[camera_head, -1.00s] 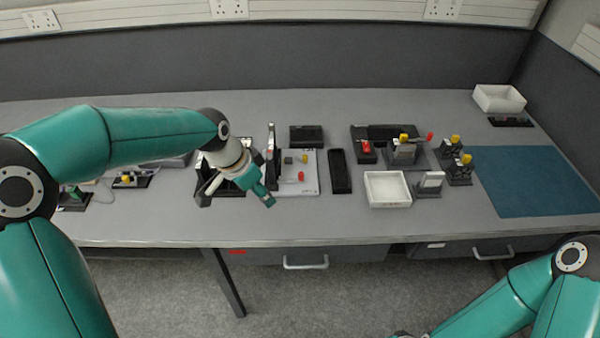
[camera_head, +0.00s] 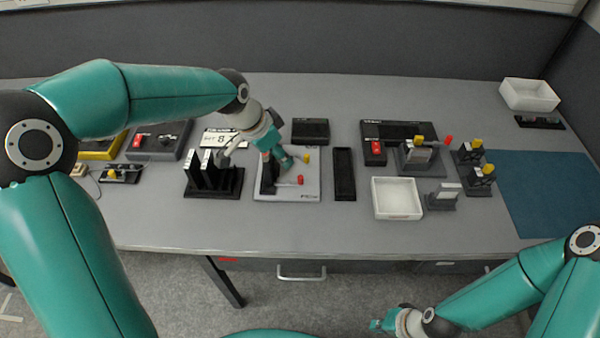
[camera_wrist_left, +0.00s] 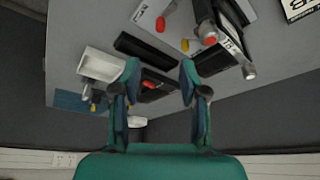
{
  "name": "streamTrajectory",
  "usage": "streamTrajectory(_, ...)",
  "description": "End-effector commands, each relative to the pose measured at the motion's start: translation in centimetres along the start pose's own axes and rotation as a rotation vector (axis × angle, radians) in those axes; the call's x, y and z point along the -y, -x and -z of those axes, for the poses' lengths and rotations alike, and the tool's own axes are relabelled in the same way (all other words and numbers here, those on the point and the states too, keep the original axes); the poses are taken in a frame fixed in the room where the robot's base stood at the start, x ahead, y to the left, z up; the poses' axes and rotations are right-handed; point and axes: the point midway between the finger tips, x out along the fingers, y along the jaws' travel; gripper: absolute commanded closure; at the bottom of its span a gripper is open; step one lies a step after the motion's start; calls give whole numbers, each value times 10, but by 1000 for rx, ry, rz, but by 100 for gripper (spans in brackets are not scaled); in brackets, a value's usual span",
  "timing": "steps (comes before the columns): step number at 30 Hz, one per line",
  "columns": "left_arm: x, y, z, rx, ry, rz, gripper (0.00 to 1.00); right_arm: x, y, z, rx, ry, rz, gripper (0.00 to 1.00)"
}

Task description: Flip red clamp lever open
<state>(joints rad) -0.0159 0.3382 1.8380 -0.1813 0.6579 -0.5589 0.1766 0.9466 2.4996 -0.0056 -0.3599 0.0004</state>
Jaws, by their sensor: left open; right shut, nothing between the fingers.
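A pale plate (camera_head: 265,190) in the head view carries a red-tipped lever (camera_head: 300,180) and a yellow-tipped lever (camera_head: 307,158). The red tip (camera_wrist_left: 160,24) and yellow tip (camera_wrist_left: 185,44) also show in the left wrist view, with another red end (camera_wrist_left: 209,40) on a black upright part. My left gripper (camera_head: 286,160) is over the plate, behind the red tip in the head view. Its fingers (camera_wrist_left: 160,78) are spread and empty in the wrist view. It partly hides the plate's fittings. My right gripper (camera_head: 378,325) is shut and empty at the bottom, away from the table items.
A black slotted stand (camera_head: 214,190) is left of the plate; a narrow black tray (camera_head: 344,175) and white bin (camera_head: 397,198) are right. A fixture with another red-tipped lever (camera_head: 448,140) stands further right. The table's front strip is clear.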

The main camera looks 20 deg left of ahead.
Motion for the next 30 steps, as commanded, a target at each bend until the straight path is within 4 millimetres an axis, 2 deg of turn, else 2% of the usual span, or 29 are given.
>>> streamTrajectory(12, -1, -88, -1, 5, 2, -4, 57, 5, 14, 0, -1, 0, 0, 100)
streamTrajectory(18, -1, -124, -1, 3, 1, -3, 57, 7, 19, 0, -1, 0, 0, 100)
streamTrajectory(24, 0, -143, -1, 1, 2, -1, 57, 8, 21, 0, -1, 0, 0, 100)
streamTrajectory(30, 0, -147, -1, 0, 1, 0, 57, 8, 21, 0, -1, 0, 0, 100)
